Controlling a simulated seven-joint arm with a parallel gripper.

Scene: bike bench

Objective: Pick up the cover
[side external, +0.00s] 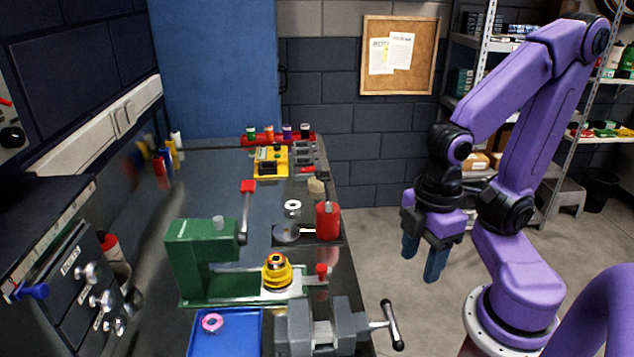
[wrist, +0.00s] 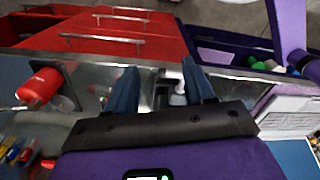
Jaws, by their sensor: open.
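My gripper (side external: 422,262) hangs to the right of the bench in the side view, fingers down and apart, with nothing between them. Its two blue fingers also show in the wrist view (wrist: 158,78), spread open. I cannot tell for sure which thing is the cover. A round grey disc-like piece (side external: 286,234) lies on a dark mat beside a red can (side external: 328,222), and a white ring (side external: 292,206) lies just behind it. A yellow stepped round piece (side external: 277,273) sits on the base of the green press (side external: 200,262). My gripper is well apart from all of them.
A grey vise (side external: 325,325) with a long handle stands at the bench's near right. A blue tray (side external: 235,340) holds a pink ring (side external: 212,322). A red rack (side external: 278,139) with several small bottles is at the back. The wrist view shows red drawers (wrist: 110,30) beneath the bench edge.

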